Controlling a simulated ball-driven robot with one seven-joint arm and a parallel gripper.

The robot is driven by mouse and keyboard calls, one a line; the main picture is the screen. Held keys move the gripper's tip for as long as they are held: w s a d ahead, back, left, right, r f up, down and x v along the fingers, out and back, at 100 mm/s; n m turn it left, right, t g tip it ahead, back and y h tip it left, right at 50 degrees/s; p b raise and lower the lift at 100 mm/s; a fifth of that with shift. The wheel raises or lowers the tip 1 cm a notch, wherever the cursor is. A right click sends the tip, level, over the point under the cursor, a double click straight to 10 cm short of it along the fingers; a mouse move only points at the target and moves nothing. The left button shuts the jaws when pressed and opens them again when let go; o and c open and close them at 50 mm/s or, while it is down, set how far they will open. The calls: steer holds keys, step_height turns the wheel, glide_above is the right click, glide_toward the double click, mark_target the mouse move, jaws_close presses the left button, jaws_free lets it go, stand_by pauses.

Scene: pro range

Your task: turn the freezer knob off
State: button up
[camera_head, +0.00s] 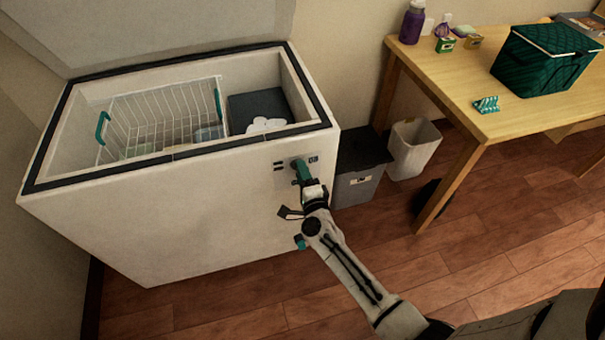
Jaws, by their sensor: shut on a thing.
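The white chest freezer (190,225) stands at the left with its lid up. The teal freezer knob (298,167) is on the upper right of its front face, between small dark markings. My gripper (303,178) reaches up to the knob from below and is shut on it. The gripper and wrist cover part of the knob, and its exact pointing direction is hard to read. A second small teal part (300,242) shows low on the freezer front, partly behind my arm.
A wire basket (165,115) with teal handles sits inside the freezer. A grey lidded bin (358,185) and a white waste bin (413,148) stand right of it. A wooden table (450,85) holds a green cooler (545,62). The floor in front is clear.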

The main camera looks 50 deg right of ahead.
steer(key=shift+w+d+r, duration=0.1)
steer(key=shift+d+r, duration=0.05)
steer(key=o, duration=1)
steer(key=shift+o, duration=0.2)
steer(key=v, duration=1.1)
steer(key=shift+p, duration=0.3)
steer(key=shift+w, duration=0.15)
